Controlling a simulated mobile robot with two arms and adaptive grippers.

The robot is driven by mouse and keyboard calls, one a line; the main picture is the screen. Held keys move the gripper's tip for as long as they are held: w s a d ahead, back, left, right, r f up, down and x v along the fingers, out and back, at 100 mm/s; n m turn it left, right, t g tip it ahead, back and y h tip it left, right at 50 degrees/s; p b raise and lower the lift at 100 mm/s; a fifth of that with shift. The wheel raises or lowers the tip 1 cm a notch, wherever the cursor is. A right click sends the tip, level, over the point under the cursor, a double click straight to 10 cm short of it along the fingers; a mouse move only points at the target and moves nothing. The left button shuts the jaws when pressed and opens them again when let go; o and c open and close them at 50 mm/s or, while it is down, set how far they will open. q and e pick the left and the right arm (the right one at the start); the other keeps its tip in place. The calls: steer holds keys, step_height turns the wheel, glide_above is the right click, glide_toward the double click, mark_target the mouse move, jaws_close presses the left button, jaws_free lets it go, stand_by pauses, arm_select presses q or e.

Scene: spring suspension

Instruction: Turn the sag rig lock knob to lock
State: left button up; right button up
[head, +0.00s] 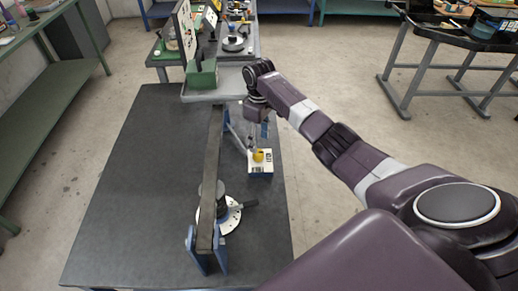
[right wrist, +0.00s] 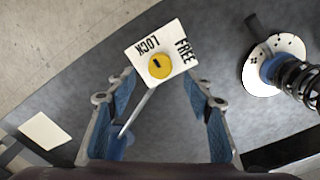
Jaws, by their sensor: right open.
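The yellow lock knob (head: 259,155) sits on a small white box (head: 261,169) on the dark table, right of the long dark beam of the sag rig (head: 210,170). In the right wrist view the knob (right wrist: 159,66) is a round yellow disc with a short dark mark, between the printed words LOCK and FREE on the white plate (right wrist: 176,42). Which word the mark points to is unclear. My right gripper (right wrist: 162,92) is open. Its blue-padded fingers stand apart, with the knob ahead of the gap and nothing gripped. My left gripper is not in view.
A thin pale rod (right wrist: 138,111) runs from near the plate toward the left finger. A white dial with a coil spring (right wrist: 272,65) stands to the right. The table's left side is clear.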

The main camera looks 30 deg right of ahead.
mark_target(259, 153)
steer(key=shift+r, duration=2.4)
steer(key=shift+f, duration=0.1)
